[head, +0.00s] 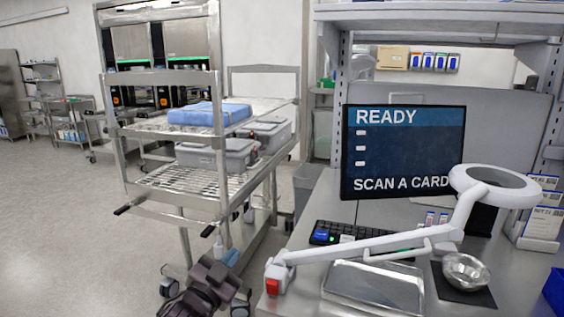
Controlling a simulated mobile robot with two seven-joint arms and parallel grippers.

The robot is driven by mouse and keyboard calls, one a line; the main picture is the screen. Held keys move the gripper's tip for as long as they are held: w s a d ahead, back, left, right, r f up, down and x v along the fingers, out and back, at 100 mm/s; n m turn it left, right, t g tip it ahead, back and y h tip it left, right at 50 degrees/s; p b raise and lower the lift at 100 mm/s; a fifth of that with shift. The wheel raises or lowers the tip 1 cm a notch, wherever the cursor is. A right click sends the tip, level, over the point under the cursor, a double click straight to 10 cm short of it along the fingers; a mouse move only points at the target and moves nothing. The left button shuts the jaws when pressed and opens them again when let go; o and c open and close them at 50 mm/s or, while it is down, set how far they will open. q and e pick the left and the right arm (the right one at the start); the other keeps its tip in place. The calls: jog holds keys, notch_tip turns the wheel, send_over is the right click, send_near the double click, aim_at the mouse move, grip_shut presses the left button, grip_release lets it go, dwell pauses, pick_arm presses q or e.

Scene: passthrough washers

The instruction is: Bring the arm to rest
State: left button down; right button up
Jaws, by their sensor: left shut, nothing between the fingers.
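My left gripper (222,272) shows at the bottom of the head view, left of the desk and in front of the cart's lower part. It is dark, its fingers are together, and it holds nothing. The rest of my left arm is mostly below the picture's edge. My right gripper and arm are not in view.
A metal wire cart (180,190) with a blue folded pack (208,113) and grey bins (215,155) stands just beyond my gripper. The desk (300,240) at right holds a monitor (403,150), magnifier lamp (360,243), tray (374,285) and bowl (466,271). Open floor (60,230) lies left.

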pick_arm(q)
jog(key=s+a+f+n+g+y, duration=0.2)
jog(key=s+a+f, duration=0.3)
jog(key=s+f, duration=0.4)
jog(key=s+a+f+n+g+y, duration=0.2)
jog(key=s+a+f, duration=0.4)
jog(key=s+f, duration=0.4)
jog(key=s+a+f+n+g+y, duration=0.2)
jog(key=s+a+f+n+y, duration=0.2)
jog(key=s+f, duration=0.6)
jog(key=shift+a+n+g, duration=0.4)
jog(key=shift+a+n, duration=0.1)
jog(key=shift+a, duration=0.4)
